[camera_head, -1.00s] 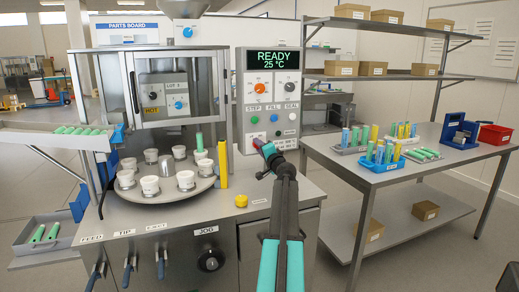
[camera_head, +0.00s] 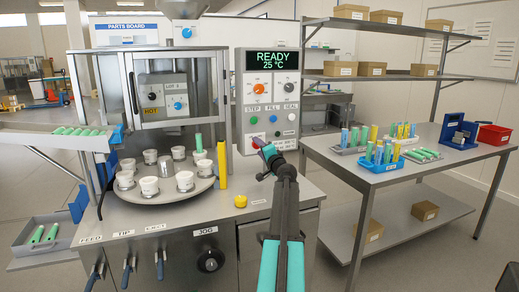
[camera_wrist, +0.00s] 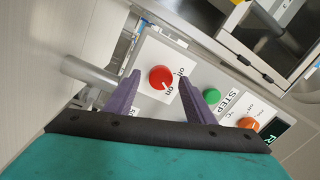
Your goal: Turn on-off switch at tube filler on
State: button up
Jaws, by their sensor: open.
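The tube filler's control panel (camera_head: 268,120) carries a display (camera_head: 272,61) reading READY 25 °C. The on-off switch is a round red knob (camera_wrist: 162,78) on a pale plate marked "off" and "on" in the wrist view. A pale mark shows on the knob, but its exact setting is hard to read. My gripper (camera_wrist: 159,79) is open, with its two purple fingers on either side of the knob in that view. I cannot tell whether they touch it.
A green STEP button (camera_wrist: 211,96) and an orange knob (camera_wrist: 247,124) sit beside the switch. A yellow post (camera_head: 222,165) and a turntable (camera_head: 160,199) with white cups stand left of my gripper. A side table (camera_head: 380,180) with tube trays stands right.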

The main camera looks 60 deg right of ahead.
jog(key=r+b+v, duration=0.1)
jog(key=v, duration=1.2)
jog(key=shift+f, duration=0.4)
jog(key=shift+s, duration=0.1)
